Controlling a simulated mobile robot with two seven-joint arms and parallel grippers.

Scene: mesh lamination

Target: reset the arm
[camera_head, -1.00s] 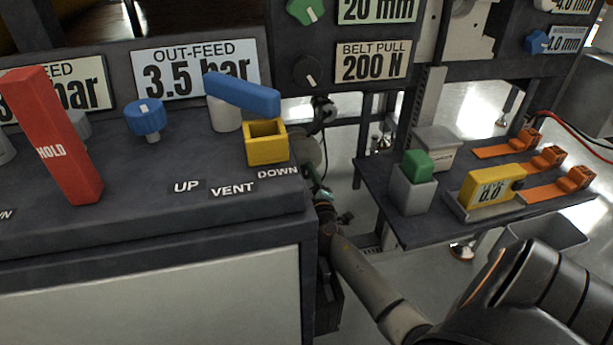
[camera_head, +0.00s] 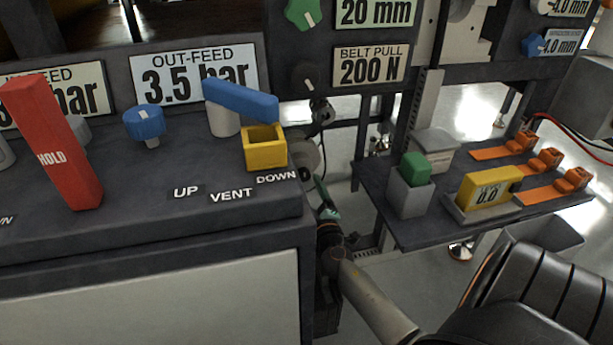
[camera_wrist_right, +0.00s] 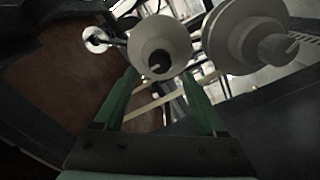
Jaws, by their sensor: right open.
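My right arm (camera_head: 375,300) comes in from the lower right in the head view and reaches up beside the right end of the dark console. My left gripper is not in view.
The console (camera_head: 230,225) carries a red HOLD lever (camera_head: 50,145), a blue knob (camera_head: 144,122), a blue lever (camera_head: 240,98) and a yellow bracket (camera_head: 265,152). A dark shelf (camera_head: 435,230) at right holds a green-topped block (camera_head: 410,185), a yellow level gauge (camera_head: 488,187) and orange clamps (camera_head: 570,180).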

